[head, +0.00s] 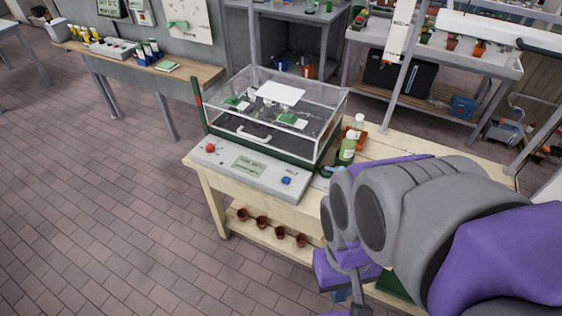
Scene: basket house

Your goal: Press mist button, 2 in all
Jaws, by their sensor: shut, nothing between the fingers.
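A pale grey control panel (228,178) lies along the front of a clear propagation case (235,125) on a wooden bench. A blue button (286,181) sits at the panel's right end, under a small dark label too small to read surely. A red button (210,148) is at the left end, and a greenish display (248,167) is between them. My gripper (350,301) is low at the bottom edge, right of and nearer than the blue button, apart from the panel. It looks shut and empty; its tips are partly cut off.
A bottle with a green label (347,152) stands right of the case. Several small brown pots (262,221) sit on the bench's lower shelf. A potting table (186,72) is at back left, and shelving is behind. The brick floor at left is clear.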

